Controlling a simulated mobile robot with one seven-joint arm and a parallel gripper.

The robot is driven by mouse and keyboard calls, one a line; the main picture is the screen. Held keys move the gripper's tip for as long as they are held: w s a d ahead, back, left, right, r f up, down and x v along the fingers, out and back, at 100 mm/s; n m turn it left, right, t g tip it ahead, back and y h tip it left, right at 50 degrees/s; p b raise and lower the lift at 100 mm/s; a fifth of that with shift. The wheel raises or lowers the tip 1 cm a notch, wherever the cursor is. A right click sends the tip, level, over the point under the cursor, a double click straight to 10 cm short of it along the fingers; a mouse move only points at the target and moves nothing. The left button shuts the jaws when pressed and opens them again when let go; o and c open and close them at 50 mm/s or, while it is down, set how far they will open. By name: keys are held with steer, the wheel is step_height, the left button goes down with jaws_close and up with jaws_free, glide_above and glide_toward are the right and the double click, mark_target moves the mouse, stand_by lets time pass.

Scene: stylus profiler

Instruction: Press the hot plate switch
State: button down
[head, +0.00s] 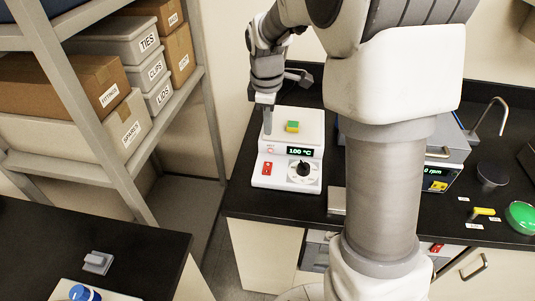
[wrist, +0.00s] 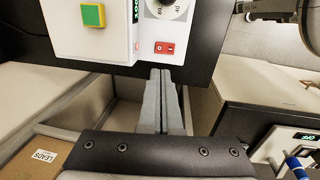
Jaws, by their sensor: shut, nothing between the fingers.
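The white hot plate (head: 284,181) stands on the black bench in the head view, with a lit display reading 100 °C and a black dial. Its red switch (head: 267,168) is on the front panel, left of the dial. In the wrist view the red switch (wrist: 164,47) lies just beyond the fingertips. My gripper (head: 267,130) points down at the left side of the hot plate in the head view. In the wrist view my gripper (wrist: 160,73) has its fingers together with nothing between them. A gap seems to separate the fingertips from the switch; contact is not visible.
A green and yellow block (head: 292,126) sits on the hot plate top. A shelf (head: 183,95) with boxes and bins stands at left. Another instrument (head: 445,170) stands to the right, partly behind my arm. The bench at lower left holds a grey object (head: 97,262).

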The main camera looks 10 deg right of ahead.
mark_target(269, 169)
steer(key=f, duration=0.4)
steer(key=w+f, duration=0.1)
steer(key=f, duration=0.8)
steer(key=shift+w+d+f, duration=0.25)
steer(key=shift+d+f, duration=0.05)
steer(key=shift+f, duration=0.1)
steer(key=shift+f, duration=0.1)
steer(key=shift+w+f, duration=0.1)
steer(key=shift+f, duration=0.15)
steer(key=shift+s+a+r+b, duration=0.1)
steer(key=shift+s+a+b, duration=0.2)
steer(key=shift+s, duration=0.55)
